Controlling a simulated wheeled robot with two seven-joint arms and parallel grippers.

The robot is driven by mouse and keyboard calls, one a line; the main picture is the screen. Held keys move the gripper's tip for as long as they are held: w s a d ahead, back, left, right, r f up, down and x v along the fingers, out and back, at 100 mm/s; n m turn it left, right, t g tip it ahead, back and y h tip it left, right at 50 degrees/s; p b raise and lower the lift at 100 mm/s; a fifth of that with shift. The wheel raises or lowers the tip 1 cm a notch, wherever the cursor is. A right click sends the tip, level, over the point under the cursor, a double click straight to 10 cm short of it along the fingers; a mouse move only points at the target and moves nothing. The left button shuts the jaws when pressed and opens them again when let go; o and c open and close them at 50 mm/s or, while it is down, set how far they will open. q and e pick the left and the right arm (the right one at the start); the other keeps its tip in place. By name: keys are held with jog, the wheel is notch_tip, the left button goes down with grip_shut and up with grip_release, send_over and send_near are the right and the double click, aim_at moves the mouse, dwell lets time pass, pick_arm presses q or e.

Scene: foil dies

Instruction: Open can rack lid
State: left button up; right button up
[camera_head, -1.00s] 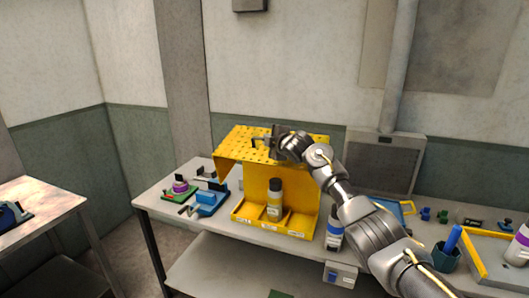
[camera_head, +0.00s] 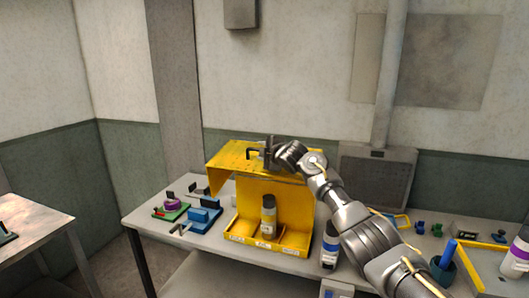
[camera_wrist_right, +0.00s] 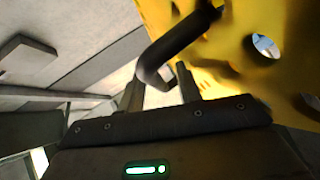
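The yellow can rack (camera_head: 289,205) stands on the bench, with a can (camera_head: 268,217) upright in it. Its perforated yellow lid (camera_head: 235,155) lies over the top, and the front below is uncovered. A dark bent handle (camera_head: 250,153) sits on the lid. My right gripper (camera_head: 268,151) is at this handle. In the right wrist view the handle (camera_wrist_right: 184,36) comes down between the close-set fingertips (camera_wrist_right: 160,88), which appear shut on it; the exact contact is partly hidden. The perforated lid (camera_wrist_right: 225,55) fills the upper right there. My left gripper is not in view.
Blue and green fixtures (camera_head: 203,217) lie left of the rack. A white and blue can (camera_head: 329,247) stands to its right, beneath my right arm. A grey panel (camera_head: 376,180) stands behind. A yellow-edged tray (camera_head: 470,265) and a dark cup (camera_head: 442,270) are further right.

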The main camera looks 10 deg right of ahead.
jog(key=shift+s, duration=0.15)
jog(key=shift+s+d+b, duration=0.1)
jog(key=shift+s+b, duration=0.1)
jog(key=shift+b, duration=0.1)
jog(key=b+v, duration=0.3)
jog(key=v, duration=0.5)
jog(key=shift+s+r, duration=0.15)
jog(key=shift+s, duration=0.1)
jog(key=shift+v, duration=0.8)
